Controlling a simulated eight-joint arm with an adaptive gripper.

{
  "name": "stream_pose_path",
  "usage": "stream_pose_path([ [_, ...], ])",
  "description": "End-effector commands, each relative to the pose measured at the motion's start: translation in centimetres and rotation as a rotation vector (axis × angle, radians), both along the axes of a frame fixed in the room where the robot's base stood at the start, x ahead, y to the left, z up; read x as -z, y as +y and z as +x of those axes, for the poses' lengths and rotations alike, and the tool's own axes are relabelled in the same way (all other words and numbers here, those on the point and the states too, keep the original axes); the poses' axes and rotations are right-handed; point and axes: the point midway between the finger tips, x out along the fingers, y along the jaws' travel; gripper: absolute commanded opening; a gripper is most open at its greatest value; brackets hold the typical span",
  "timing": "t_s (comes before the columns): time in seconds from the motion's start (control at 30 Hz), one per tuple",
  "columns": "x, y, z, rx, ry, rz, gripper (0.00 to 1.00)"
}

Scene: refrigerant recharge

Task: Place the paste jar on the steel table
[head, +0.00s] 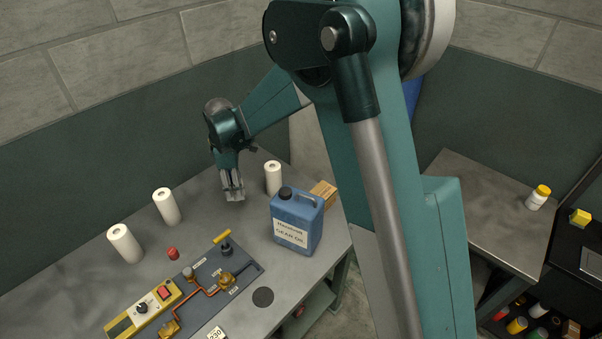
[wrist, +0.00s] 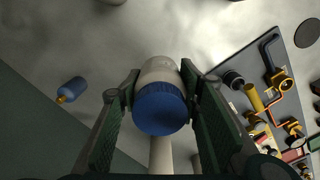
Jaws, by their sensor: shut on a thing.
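A white jar with a ribbed blue lid (wrist: 160,105), which I take to be the paste jar, sits between the two fingers of my gripper (wrist: 160,92) in the wrist view. The fingers are shut on its sides, and the lid faces the camera. In the head view my gripper (head: 233,190) points down over the back of the grey metal-looking table (head: 205,215). The jar is hard to make out there between the fingers. The gap between jar and table cannot be judged.
A blue gear oil can (head: 297,222) stands right of my gripper. White rolls (head: 167,206) stand at left and one behind. A panel with valves and pipes (head: 195,285) lies in front. A blue bottle (wrist: 72,90) shows in the wrist view. Another table (head: 490,210) holds a yellow-lidded white jar (head: 538,197).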

Motion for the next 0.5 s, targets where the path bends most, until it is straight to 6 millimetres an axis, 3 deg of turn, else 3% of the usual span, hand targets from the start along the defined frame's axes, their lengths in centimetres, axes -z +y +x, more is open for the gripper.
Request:
stream_pose_path([
  [0.33, -0.3, 0.0, 0.0, 0.0, 0.0, 0.0, 0.19],
  [0.5, -1.7, 0.0, 0.0, 0.0, 0.0, 0.0, 0.19],
])
